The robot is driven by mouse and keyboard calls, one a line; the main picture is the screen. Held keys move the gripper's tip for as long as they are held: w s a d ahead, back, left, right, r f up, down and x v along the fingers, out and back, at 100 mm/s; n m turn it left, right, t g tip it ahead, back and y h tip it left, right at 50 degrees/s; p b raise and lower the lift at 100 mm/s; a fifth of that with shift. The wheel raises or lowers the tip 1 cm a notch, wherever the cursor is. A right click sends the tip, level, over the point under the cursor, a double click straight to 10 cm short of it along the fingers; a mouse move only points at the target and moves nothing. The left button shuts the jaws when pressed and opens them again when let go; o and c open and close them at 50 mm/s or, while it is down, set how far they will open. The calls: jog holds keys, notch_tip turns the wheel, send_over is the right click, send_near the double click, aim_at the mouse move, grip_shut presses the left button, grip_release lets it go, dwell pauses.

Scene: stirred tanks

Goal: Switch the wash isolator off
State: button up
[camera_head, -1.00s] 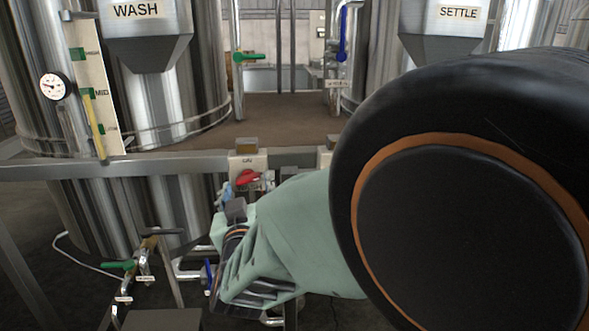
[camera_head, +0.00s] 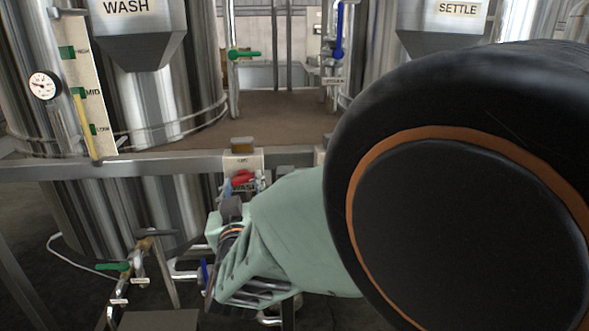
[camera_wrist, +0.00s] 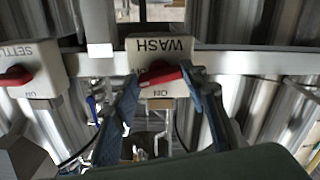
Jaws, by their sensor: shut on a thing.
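The wash isolator (camera_wrist: 185,47) is a pale box on a metal rail, upside down in the wrist view, marked WASH and ON. Its red handle (camera_wrist: 160,75) lies nearly level across it, slightly tilted. My gripper (camera_wrist: 162,74) has its blue fingers at the two ends of the handle and is shut on it. In the head view, the isolator (camera_head: 243,162) stands on the rail, left of centre. The red handle (camera_head: 243,178) shows just above my gripper (camera_head: 229,197), whose fingers are partly hidden there by my wrist.
A similar SETTLE isolator (camera_wrist: 38,68) with a level red handle sits beside it. The rail (camera_head: 110,168) runs across in front of the WASH tank (camera_head: 150,100). Pipes and a green-handled valve (camera_head: 113,267) are low at left. My arm hides much of the right side.

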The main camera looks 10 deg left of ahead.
jog(key=shift+f+m+b, duration=0.15)
jog(key=shift+m+b, duration=0.95)
jog(key=shift+b, duration=0.1)
jog(key=shift+r+m, duration=0.2)
jog(key=shift+m, duration=0.3)
jog(key=o, duration=1.2)
jog(key=shift+c, duration=0.2)
